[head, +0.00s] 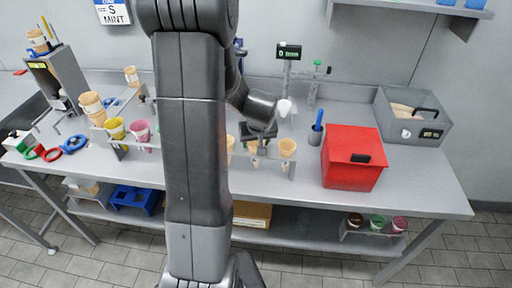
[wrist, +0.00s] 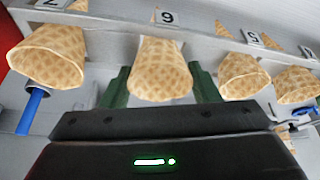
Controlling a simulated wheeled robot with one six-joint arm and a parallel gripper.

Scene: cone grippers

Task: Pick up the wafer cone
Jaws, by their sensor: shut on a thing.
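The wafer cone (wrist: 160,72) is tan with a grid pattern and is between my green fingers in the wrist view. My gripper (wrist: 161,86) is shut on it. The cone's wide mouth is towards the gripper body, and its narrow end is at the metal rack (wrist: 120,20), by a numbered tag. I cannot tell whether it is clear of its slot. In the head view my gripper (head: 257,134) is over this cone (head: 253,149) at the rack, right of my arm.
A neighbouring cone (head: 288,148) stands close to the right; others (wrist: 244,76) flank the held one. A red box (head: 352,160), a dark cup with a blue tool (head: 316,132) and a grey bin (head: 412,118) stand further right. Yellow and pink cups (head: 115,128) stand left.

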